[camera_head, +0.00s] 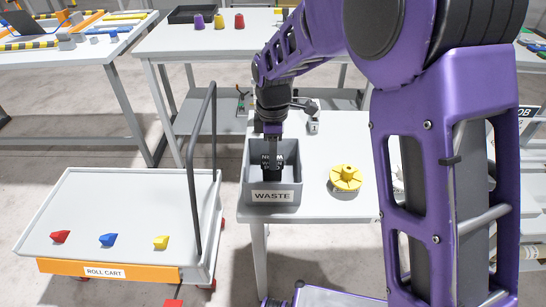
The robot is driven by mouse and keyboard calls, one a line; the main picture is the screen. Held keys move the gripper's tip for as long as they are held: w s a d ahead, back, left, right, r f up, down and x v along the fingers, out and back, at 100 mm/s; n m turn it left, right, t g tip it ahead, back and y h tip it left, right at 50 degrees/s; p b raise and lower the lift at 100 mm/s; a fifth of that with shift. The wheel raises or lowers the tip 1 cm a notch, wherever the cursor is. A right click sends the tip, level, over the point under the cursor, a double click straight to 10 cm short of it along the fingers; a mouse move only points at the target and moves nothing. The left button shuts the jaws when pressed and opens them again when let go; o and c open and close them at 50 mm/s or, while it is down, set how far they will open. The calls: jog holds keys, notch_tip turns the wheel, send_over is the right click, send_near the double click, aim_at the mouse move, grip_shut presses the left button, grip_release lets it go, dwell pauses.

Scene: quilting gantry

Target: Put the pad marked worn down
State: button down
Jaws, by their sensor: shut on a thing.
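My gripper (272,150) points down over the grey bin labelled WASTE (272,197) on the white table. It is shut on a small dark pad (272,164) with white lettering, too small to read surely. The pad hangs within the bin's outline; I cannot tell whether it touches the bin floor. My arm hides part of the gripper and the area behind it.
A yellow round piece with a knob (346,178) sits right of the bin on the white table (320,207). A small grey item (313,126) lies behind. A roll cart (110,272) with red, blue and yellow pieces stands at left.

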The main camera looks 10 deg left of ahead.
jog(key=shift+f, duration=0.2)
jog(key=c, duration=0.6)
grip_release()
notch_tip(320, 180, up, 12)
jog(key=shift+r+p, duration=0.1)
jog(key=shift+p, duration=0.9)
jog(key=shift+w, duration=0.1)
